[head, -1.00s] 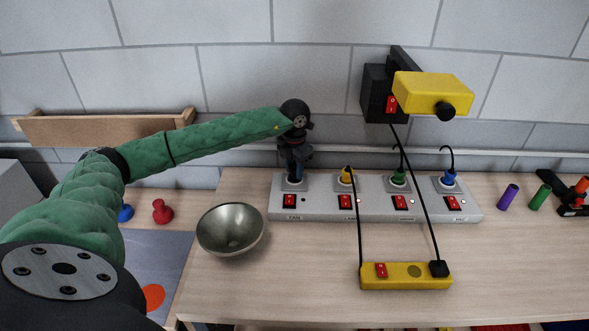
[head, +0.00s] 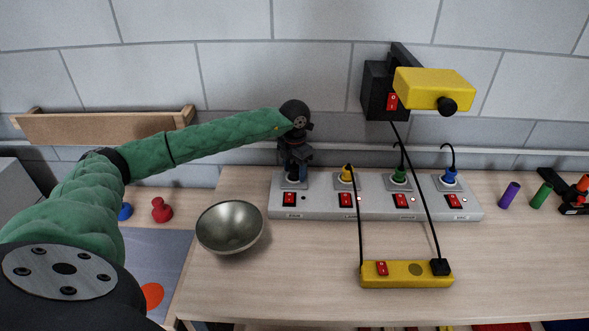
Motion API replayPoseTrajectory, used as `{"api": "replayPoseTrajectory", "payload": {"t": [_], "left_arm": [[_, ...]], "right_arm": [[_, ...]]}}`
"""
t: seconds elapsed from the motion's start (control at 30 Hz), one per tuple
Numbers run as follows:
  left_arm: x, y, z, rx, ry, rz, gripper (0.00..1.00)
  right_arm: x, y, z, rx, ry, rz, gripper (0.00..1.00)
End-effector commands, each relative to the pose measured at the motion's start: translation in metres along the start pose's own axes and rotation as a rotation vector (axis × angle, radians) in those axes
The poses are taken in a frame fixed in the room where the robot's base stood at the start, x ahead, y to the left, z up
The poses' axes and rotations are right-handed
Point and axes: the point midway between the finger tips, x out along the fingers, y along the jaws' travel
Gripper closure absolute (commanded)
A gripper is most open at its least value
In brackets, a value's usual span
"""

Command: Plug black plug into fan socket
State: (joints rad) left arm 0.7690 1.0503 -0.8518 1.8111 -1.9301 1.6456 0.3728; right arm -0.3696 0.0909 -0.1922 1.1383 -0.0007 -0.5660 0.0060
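The grey power strip (head: 325,213) lies along the back of the table. Its leftmost socket, labelled FAN, has a red switch (head: 289,200) in front. My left gripper (head: 295,168) points down right over this socket. Something dark, which looks like the black plug (head: 294,178), sits at the socket beneath the fingers. The gripper and the dark plug blend together, so I cannot tell whether the fingers grip it or how deep it sits. My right gripper is not in view.
Yellow (head: 347,174), green (head: 399,176) and blue (head: 449,177) plugs stand in the other sockets. A yellow bar (head: 400,281) with black cords lies in front. A metal bowl (head: 230,228) is at left. A yellow-and-black device (head: 433,90) hangs on the wall.

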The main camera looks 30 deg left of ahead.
Motion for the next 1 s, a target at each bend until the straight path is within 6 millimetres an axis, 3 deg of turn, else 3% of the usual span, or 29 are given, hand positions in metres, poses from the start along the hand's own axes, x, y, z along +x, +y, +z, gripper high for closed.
{"api": "replayPoseTrajectory", "payload": {"t": [0.37,0.8,1.0], "left_arm": [[-0.003,0.0,0.0,0.0,-0.001,0.0,0.41],[-0.062,0.0,0.001,0.0,-0.003,0.0,0.41],[-0.076,0.0,0.0,0.0,0.0,0.0,0.41]], "right_arm": [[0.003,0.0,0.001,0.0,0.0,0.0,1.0],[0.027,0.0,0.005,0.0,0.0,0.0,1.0],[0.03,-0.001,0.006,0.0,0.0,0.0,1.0]]}}
